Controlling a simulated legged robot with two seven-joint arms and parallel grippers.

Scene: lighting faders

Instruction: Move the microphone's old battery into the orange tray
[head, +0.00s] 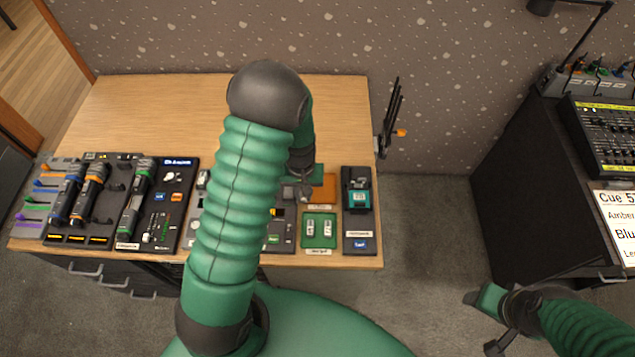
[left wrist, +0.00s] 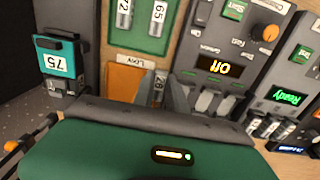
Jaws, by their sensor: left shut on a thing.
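The orange tray (head: 326,187) lies near the table's right part; in the left wrist view it (left wrist: 125,82) is partly hidden by my gripper body, beside a label reading LOW. My left gripper (head: 300,190) is shut on a small pale battery (left wrist: 158,92) marked with what looks like 28. The battery appears at the tray's right edge in the wrist view; I cannot tell whether it touches the tray. Microphones (head: 132,212) lie on a dark rack at the left. My right gripper (head: 492,318) is off the table at the lower right; its jaws are unclear.
A green tray (head: 319,243) with two batteries is just in front of the orange tray. A teal-topped device (left wrist: 57,62) showing 75 stands beside it. A panel with an orange knob and a lit display (left wrist: 220,68) is on the other side. The table's back (head: 165,105) is clear.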

